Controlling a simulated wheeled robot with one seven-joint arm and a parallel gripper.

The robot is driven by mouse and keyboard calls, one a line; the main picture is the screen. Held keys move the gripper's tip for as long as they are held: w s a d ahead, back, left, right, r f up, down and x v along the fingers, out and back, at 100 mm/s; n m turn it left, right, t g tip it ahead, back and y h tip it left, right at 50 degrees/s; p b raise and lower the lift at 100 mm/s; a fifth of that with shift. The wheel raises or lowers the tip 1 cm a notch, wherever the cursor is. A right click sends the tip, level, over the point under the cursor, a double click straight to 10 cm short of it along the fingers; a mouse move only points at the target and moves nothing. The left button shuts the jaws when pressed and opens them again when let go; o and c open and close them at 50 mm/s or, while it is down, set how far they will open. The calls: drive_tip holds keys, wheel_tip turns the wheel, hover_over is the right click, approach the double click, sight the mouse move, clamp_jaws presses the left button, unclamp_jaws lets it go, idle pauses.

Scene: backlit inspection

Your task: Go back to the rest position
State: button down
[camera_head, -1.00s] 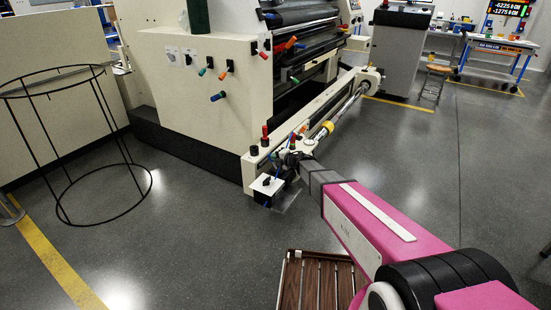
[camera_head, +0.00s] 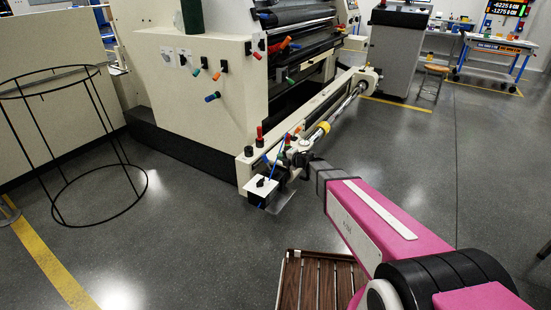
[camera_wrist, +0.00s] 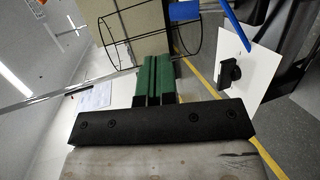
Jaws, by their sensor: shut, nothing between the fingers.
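In the wrist view my gripper (camera_wrist: 154,72) has its two green fingers together, with nothing between them. The fingers extend from a black bar. In the head view my pink arm reaches from the lower right toward the front corner of the large cream machine (camera_head: 215,85). The end of the arm is close to that corner, and the fingers cannot be made out there. A white box with a black knob (camera_head: 258,194) is at the machine corner. It also shows as a white panel to the right of the fingers in the wrist view (camera_wrist: 250,62), apart from them.
A blue rod (camera_wrist: 230,29) and a black wire hoop stand (camera_wrist: 151,38) show beyond the fingers. In the head view the stand (camera_head: 58,207) is at the left. A roller rail (camera_head: 345,106) runs back from the machine corner.

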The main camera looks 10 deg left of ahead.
drive_tip(key=s+d+r+m+t+h, duration=0.1)
drive_tip(key=d+r+m+t+h, duration=0.1)
drive_tip(key=d+m+h, duration=0.65)
drive_tip(key=s+d+r+m+t+h, duration=0.15)
drive_tip(key=d+m+h, duration=0.25)
drive_tip(key=d+m, duration=0.95)
drive_tip(key=s+d+f+m+g+h, duration=0.3)
drive_tip(key=s+d+g, duration=0.2)
drive_tip(key=s+d, duration=0.4)
drive_tip(key=s+f+m+g+y, duration=0.2)
drive_tip(key=s+g, duration=0.5)
drive_tip(key=s, duration=0.6)
drive_tip(key=d+m+y, duration=0.1)
drive_tip(key=m, duration=0.1)
drive_tip(key=shift+m, duration=0.4)
